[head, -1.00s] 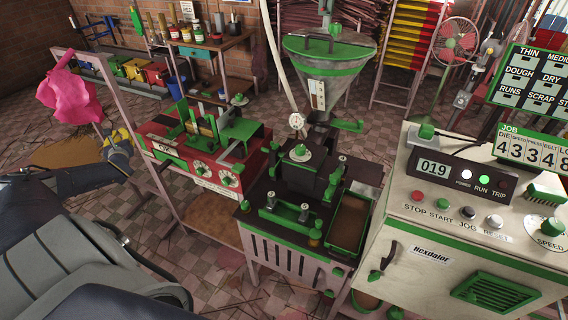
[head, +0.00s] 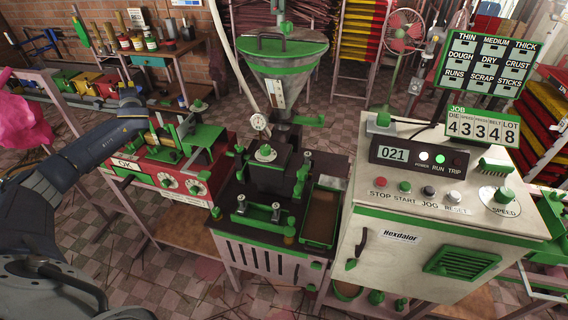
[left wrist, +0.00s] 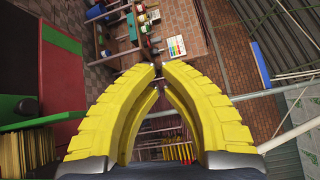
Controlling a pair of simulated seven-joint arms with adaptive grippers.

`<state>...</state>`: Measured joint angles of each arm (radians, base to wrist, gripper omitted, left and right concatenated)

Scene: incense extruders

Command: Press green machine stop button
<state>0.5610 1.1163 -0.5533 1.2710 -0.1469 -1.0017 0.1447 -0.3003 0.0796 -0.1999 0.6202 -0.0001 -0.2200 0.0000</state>
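The green-trimmed machine (head: 265,215) with a hopper stands in the middle of the head view. Its cream control box (head: 400,260) stands to its right. The red stop button (head: 379,182) is at the left end of the box's button row, above the word STOP. The green start button (head: 405,187) is beside it. My left arm reaches in from the left, well away from the buttons. In the left wrist view my left gripper (left wrist: 160,67) has its yellow fingertips together, with nothing between them. My right gripper is not seen.
A red machine (head: 172,178) with green parts stands between my left arm and the green-trimmed machine. A metal hopper (head: 283,65) rises behind the latter. A label board (head: 490,68) and a counter (head: 482,126) stand behind the control box. Pink cloth (head: 22,120) hangs far left.

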